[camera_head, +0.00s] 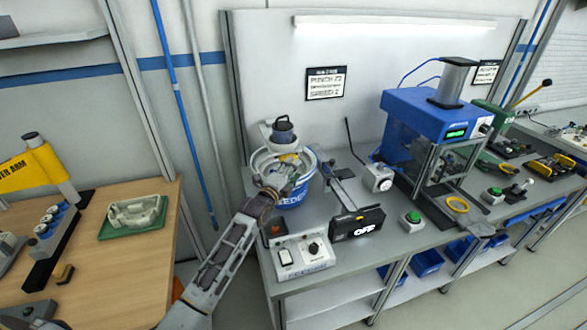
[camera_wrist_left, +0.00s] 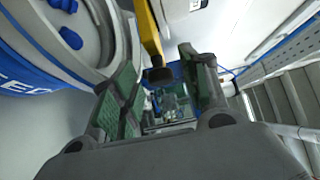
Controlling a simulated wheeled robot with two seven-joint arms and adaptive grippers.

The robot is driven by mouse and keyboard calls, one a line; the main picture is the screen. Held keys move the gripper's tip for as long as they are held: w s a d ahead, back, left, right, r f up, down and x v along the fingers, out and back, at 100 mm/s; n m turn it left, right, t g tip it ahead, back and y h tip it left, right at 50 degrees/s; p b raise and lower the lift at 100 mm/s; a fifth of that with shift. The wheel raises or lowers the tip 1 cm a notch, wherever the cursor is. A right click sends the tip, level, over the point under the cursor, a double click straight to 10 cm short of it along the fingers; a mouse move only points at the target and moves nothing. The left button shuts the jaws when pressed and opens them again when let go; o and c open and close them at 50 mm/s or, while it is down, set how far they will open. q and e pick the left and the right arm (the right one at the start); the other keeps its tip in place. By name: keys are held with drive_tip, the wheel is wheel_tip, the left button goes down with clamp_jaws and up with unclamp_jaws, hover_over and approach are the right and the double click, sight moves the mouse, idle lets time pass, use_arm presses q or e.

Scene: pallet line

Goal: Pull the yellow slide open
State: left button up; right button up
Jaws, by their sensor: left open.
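A yellow bar (camera_wrist_left: 145,28) with a dark end knob (camera_wrist_left: 159,75) shows in the left wrist view, between the two fingers. I take it to be the yellow slide. In the head view a small yellow part (camera_head: 289,157) shows at the blue-and-white feeder bowl (camera_head: 293,198), mostly hidden by my gripper. My left gripper (camera_head: 284,176) is over the front of the bowl. Its green-padded fingers are apart in the left wrist view (camera_wrist_left: 163,68), with the bar between or beyond them; I cannot tell whether they touch it. My right gripper is not in view.
A control box (camera_head: 300,257) and a black display reading OFF (camera_head: 357,222) stand in front of the feeder. A blue press (camera_head: 432,115) stands to the right, with a yellow ring (camera_head: 457,204) at its base. A wooden table (camera_head: 140,245) is at left.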

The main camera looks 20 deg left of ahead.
use_arm(q)
drive_tip(key=shift+w+d, duration=0.1)
drive_tip(key=shift+w, duration=0.5)
clamp_jaws()
